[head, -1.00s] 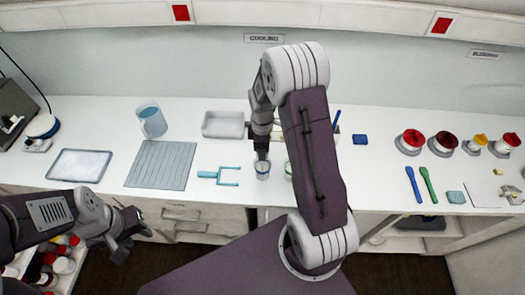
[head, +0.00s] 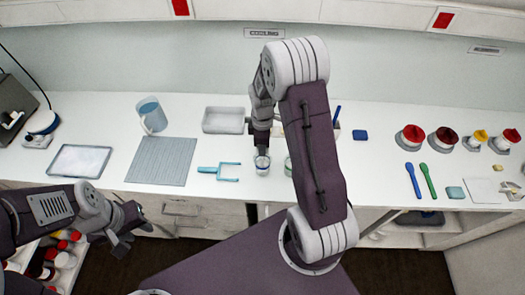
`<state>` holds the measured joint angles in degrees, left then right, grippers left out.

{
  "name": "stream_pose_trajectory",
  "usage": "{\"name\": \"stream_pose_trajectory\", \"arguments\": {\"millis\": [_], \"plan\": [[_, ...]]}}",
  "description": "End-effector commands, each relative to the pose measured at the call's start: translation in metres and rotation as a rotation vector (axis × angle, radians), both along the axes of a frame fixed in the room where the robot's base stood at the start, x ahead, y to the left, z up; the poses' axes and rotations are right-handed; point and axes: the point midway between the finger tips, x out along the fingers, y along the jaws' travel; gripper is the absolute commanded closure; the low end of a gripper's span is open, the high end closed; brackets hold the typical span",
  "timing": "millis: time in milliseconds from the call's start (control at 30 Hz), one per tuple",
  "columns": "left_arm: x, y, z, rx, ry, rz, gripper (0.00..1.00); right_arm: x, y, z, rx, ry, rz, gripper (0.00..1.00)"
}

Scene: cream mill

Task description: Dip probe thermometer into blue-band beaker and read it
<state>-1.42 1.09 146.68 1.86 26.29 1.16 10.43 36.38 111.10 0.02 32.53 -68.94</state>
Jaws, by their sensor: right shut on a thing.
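A small clear beaker (head: 262,168) with a bluish band stands near the front edge of the counter in the head view. My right gripper (head: 262,150) points down directly above it, shut on a slim dark thing that looks like the probe thermometer. The gripper hides most of the thermometer, so its display and how deep its tip sits cannot be made out. A second beaker with a greenish rim (head: 288,166) stands just right, partly behind my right arm. My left gripper (head: 134,232) is open and empty, low in front of the counter.
A teal forked tool (head: 220,172) lies left of the beaker. A ribbed grey mat (head: 161,160), a jug (head: 152,115), a pale tray (head: 223,120) and a flat tray (head: 80,161) are farther left or behind. Blue (head: 413,180) and green (head: 428,181) spatulas lie right.

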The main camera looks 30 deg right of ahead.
Motion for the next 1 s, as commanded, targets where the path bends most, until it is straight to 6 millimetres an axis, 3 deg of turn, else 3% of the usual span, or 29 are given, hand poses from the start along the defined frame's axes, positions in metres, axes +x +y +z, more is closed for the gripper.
{"name": "stream_pose_trajectory", "arguments": {"millis": [267, 1000], "plan": [[0.0, 0.0, 0.004, 0.0, 0.0, 0.0, 0.64, 0.0, 0.0, 0.004, 0.0, 0.0, 0.0, 1.0], [0.0, 0.0, 0.06, 0.0, 0.0, 0.0, 0.64, 0.0, 0.0, 0.068, 0.0, -0.001, 0.0, 1.0]]}}
